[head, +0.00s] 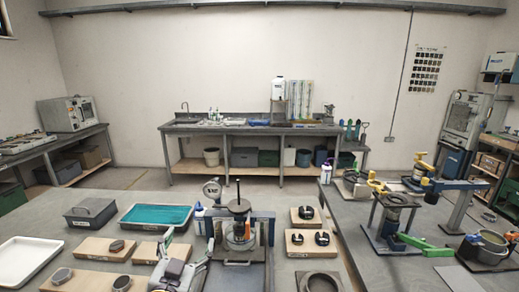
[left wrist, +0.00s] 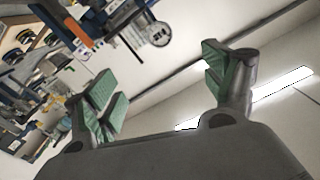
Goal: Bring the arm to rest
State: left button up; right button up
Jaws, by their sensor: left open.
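My left gripper (head: 188,242) is at the bottom centre of the head view, above the near bench, just left of a lever frame (head: 262,228) with an upright rod and a round dial (head: 212,189). Its two green-padded fingers are spread wide in the left wrist view (left wrist: 163,88), with nothing between them. The dial (left wrist: 159,35) shows beyond the fingers at the top of that view, clear of them. The hand looks tilted there, facing the wall and ceiling light. My right gripper is in neither view.
More boards with dark parts (head: 308,243) lie right. Lever devices (head: 395,225) stand on the right bench.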

pick_arm(q)
jog(key=s+a+f+n+g, duration=0.1)
jog(key=s+a+f+g, duration=0.1)
jog(key=s+f+g, duration=0.75)
jog(key=s+a+f+n+g, duration=0.15)
jog(key=s+f+g, duration=0.35)
jog(key=s+f, duration=0.9)
notch_tip(320, 180, down, 37)
jog(key=w+g, duration=0.1)
jog(key=s+a+f, duration=0.2)
jog(key=s+f, duration=0.7)
jog(key=s, duration=0.1)
jog(key=s+a+f+g, duration=0.1)
jog(key=s+a+f, duration=0.1)
jog(key=s+f, duration=0.8)
jog(key=shift+s+a+m+y, duration=0.3)
jog(key=shift+s+m, duration=0.15)
jog(key=shift+s, duration=0.35)
jog(key=shift+g, duration=0.25)
